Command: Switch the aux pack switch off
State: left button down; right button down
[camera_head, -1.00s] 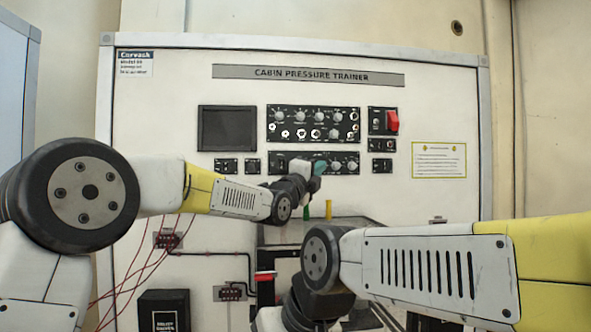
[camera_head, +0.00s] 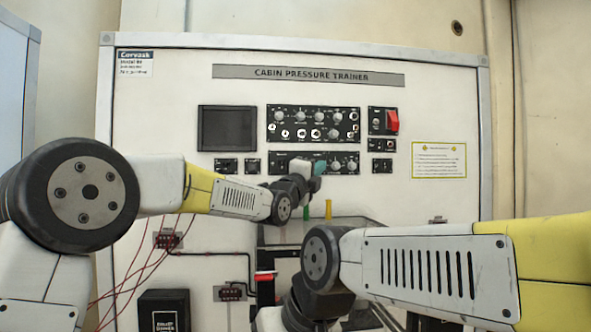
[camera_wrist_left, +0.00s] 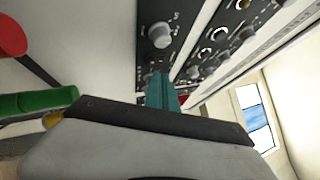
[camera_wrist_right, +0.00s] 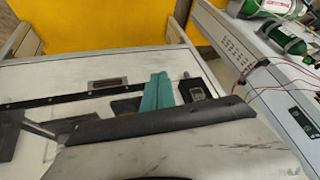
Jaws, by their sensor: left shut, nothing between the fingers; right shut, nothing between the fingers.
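The trainer board carries several black switch panels. No label for the aux pack switch is readable, so I cannot tell which control it is. My left gripper (camera_head: 318,168) is shut and empty at the lower knob panel (camera_head: 346,167), covering part of it. In the left wrist view its teal fingers (camera_wrist_left: 161,91) point at a black panel with a grey knob (camera_wrist_left: 160,35); contact cannot be told. My right gripper (camera_wrist_right: 158,92) is shut and empty over a pale surface with black parts in the right wrist view. Its fingertips are hidden in the head view.
The upper knob panel (camera_head: 313,124), dark screen (camera_head: 227,129) and red guarded switch (camera_head: 392,120) are nearby. Small panels (camera_head: 226,165) sit left of the lower knob panel. Red wires (camera_head: 137,265) hang at left. Green cylinders (camera_wrist_right: 290,38) show in the right wrist view.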

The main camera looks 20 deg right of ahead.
pick_arm(q)
jog(key=shift+w, duration=0.15)
dwell(0.5)
jog(key=shift+w+d, duration=0.1)
jog(key=shift+w, duration=0.15)
jog(key=shift+w, duration=0.25)
dwell(0.6)
jog(key=shift+s, duration=0.65)
jog(key=shift+s+a+r, duration=0.1)
jog(key=shift+s+a, duration=0.15)
jog(key=shift+s, duration=0.55)
jog(key=shift+s+a+r, duration=0.1)
jog(key=shift+s+a, duration=0.1)
jog(key=shift+s, duration=0.65)
jog(key=shift+s+a+r, duration=0.1)
jog(key=shift+s+a, duration=0.15)
jog(key=shift+s, duration=0.55)
